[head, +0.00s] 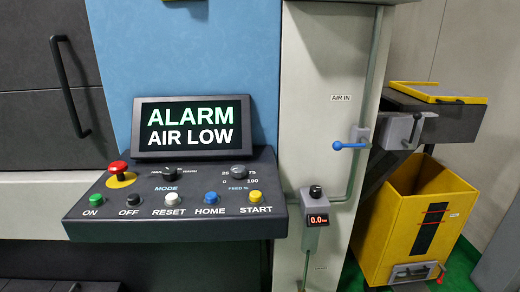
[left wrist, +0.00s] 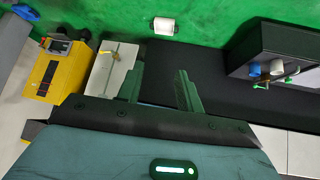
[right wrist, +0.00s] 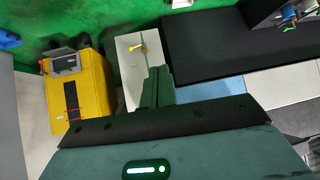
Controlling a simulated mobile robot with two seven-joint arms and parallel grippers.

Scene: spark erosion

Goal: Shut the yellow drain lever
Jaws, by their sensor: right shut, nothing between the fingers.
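The yellow drain lever (right wrist: 136,47) sits on a light beige column (right wrist: 126,85) in the right wrist view, near the column's end by the green floor. It also shows small in the left wrist view (left wrist: 114,54). It lies roughly crosswise to the column's length; its exact angle is hard to tell. It does not show in the head view. My right gripper (right wrist: 157,78) is shut and empty, apart from the lever, over the column's edge in the picture. My left gripper (left wrist: 160,80) is open and empty, its fingers spread beside the column. Neither gripper shows in the head view.
A yellow bin (head: 400,220) stands right of the column. A blue lever (head: 350,145) is on the air pipe above a small gauge (head: 316,220). The control panel (head: 180,200) juts out at left; its screen (head: 192,127) reads "ALARM AIR LOW".

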